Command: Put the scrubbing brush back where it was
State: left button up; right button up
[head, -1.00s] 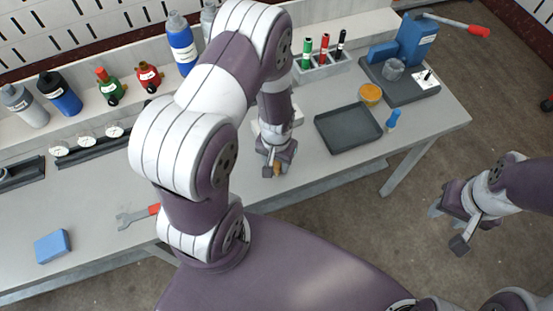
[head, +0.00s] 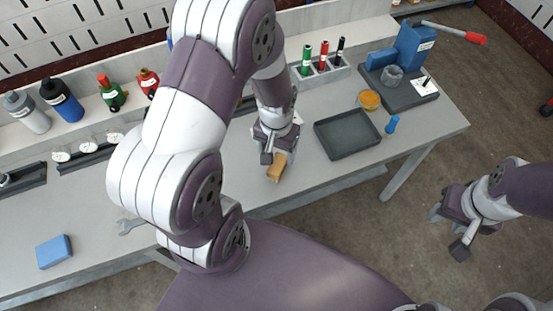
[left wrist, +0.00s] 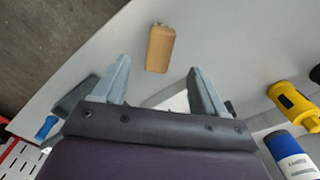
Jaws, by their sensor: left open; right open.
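The scrubbing brush shows as a tan wooden block (head: 277,167) lying on the grey bench near its front edge. In the left wrist view the brush (left wrist: 160,48) lies on the pale bench top beyond the fingertips; its bristles cannot be made out. My left gripper (head: 276,153) is open and just behind the brush in the head view. In the left wrist view its two fingers (left wrist: 159,80) stand wide apart with nothing between them. My right gripper (head: 450,234) is open and empty, off the bench's right front side over the floor.
A dark tray (head: 347,134), an orange-yellow round container (head: 369,100) and a small blue item (head: 392,124) are right of the brush. A marker holder (head: 322,68) stands behind. Bottles line the back left. A blue block (head: 54,251) lies at front left.

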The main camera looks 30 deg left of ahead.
pick_arm(q)
jog(key=s+d+r+m+t, duration=0.1)
jog(key=s+d+r, duration=0.1)
jog(key=r, duration=0.9)
jog(key=shift+s+d, duration=0.2)
jog(key=shift+s, duration=0.6)
